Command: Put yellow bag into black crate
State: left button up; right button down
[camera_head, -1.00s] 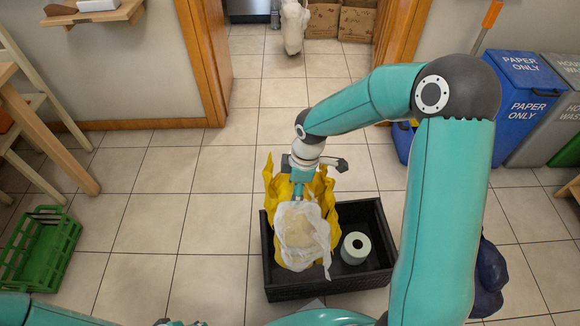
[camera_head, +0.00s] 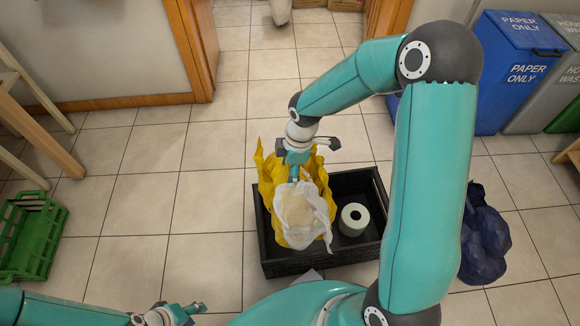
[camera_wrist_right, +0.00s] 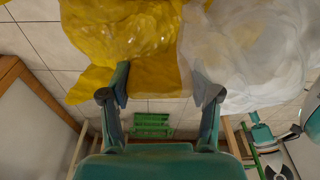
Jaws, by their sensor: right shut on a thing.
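The yellow bag (camera_head: 267,176) is over the left part of the black crate (camera_head: 377,190) in the head view; whether it rests on the crate floor is hidden. My right gripper (camera_head: 294,172) comes down on it from above. In the right wrist view, yellow material (camera_wrist_right: 155,78) lies between the fingers of my right gripper (camera_wrist_right: 162,88), which is shut on it. A whitish translucent bag (camera_head: 298,212) hangs against the yellow bag's near side. My left gripper (camera_head: 185,312) is low at the bottom edge, away from the crate; its jaw gap is unclear.
A pale paper roll (camera_head: 353,219) stands in the crate's right part. A dark blue bag (camera_head: 484,240) lies on the floor right of my arm. A green crate (camera_head: 30,240) is at far left, with blue and grey bins (camera_head: 515,75) upper right. Floor left of the crate is clear.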

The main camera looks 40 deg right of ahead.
notch_tip(320, 180, down, 16)
jog(key=b, duration=1.2)
jog(key=shift+f+b, duration=0.75)
jog(key=shift+f, duration=0.05)
jog(key=shift+c, duration=0.9)
grip_release()
jog(key=shift+s, duration=0.1)
jog(key=shift+r, duration=0.15)
